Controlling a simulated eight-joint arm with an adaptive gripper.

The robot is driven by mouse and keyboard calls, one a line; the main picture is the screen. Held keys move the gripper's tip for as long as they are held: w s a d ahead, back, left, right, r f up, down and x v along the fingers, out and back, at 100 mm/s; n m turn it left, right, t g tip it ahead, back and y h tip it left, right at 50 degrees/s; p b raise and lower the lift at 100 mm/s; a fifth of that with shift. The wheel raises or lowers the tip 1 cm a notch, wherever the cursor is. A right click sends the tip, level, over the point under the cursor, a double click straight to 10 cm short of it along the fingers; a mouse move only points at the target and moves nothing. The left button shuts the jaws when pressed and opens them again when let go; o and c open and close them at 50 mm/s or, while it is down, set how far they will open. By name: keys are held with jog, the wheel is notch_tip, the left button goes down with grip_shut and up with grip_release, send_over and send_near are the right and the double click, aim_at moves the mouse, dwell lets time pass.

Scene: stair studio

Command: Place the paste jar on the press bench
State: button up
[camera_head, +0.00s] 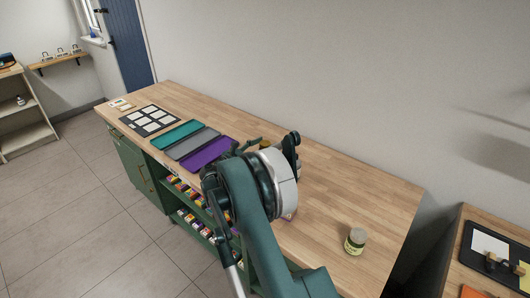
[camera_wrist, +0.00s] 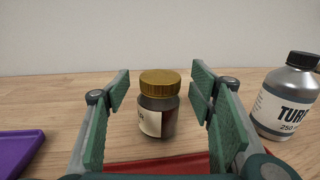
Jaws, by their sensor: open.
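My gripper (camera_wrist: 161,98) is open in the wrist view, its green fingers on either side of a dark brown jar (camera_wrist: 158,105) with a gold lid. The jar stands upright on the wooden bench, with clear gaps to both fingers; its label is only partly visible. In the head view my gripper (camera_head: 270,147) is over the middle of the bench and hides most of this jar. Another jar (camera_head: 355,242), with a pale label and olive lid, stands upright near the bench's right end, apart from my gripper. I cannot tell which is the paste jar, nor which surface is the press bench.
A grey turpentine bottle (camera_wrist: 288,98) stands right of my gripper. A red flat thing (camera_wrist: 165,164) lies in front. Teal (camera_head: 177,134), grey (camera_head: 193,143) and purple (camera_head: 207,152) trays lie to the left. A lower table (camera_head: 455,268) with a black tray stands at far right.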

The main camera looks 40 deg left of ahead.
jog(key=shift+c, duration=0.4)
jog(key=c, duration=1.3)
jog(key=shift+r, duration=0.1)
jog(key=shift+r+p, duration=0.9)
jog(key=shift+r, duration=4.05)
